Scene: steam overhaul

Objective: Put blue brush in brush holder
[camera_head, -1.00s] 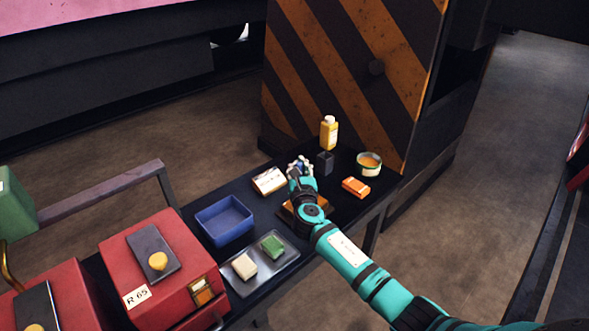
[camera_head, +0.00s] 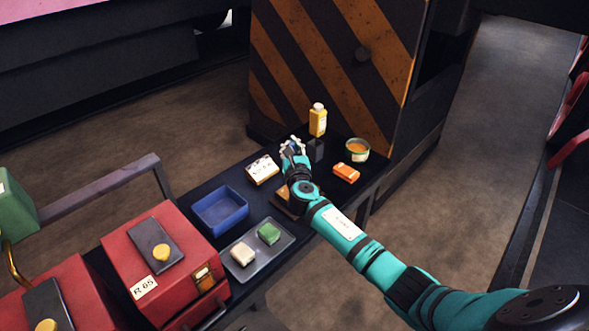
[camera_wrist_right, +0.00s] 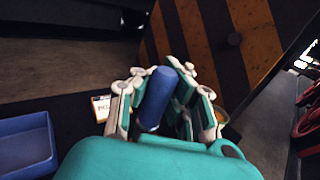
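The blue brush shows in the right wrist view as a thick blue cylinder (camera_wrist_right: 158,98) between the fingers of my right gripper (camera_wrist_right: 165,88). The fingers are closed around it; its lower part is hidden behind the teal palm. In the head view my right gripper (camera_head: 293,147) is over the far part of the dark bench, and the brush is hard to make out there. A small dark box, apparently the brush holder (camera_head: 316,151), stands just right of the fingers, apart from them. My left gripper is not in view.
A yellow bottle (camera_head: 317,120), an open tin (camera_head: 357,150) and an orange block (camera_head: 346,173) stand near the holder. A white labelled box (camera_head: 262,170) lies left of my gripper. Nearer are a blue bin (camera_head: 220,210), a tray (camera_head: 270,262) and red boxes (camera_head: 160,255). A striped cabinet (camera_head: 340,70) stands behind.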

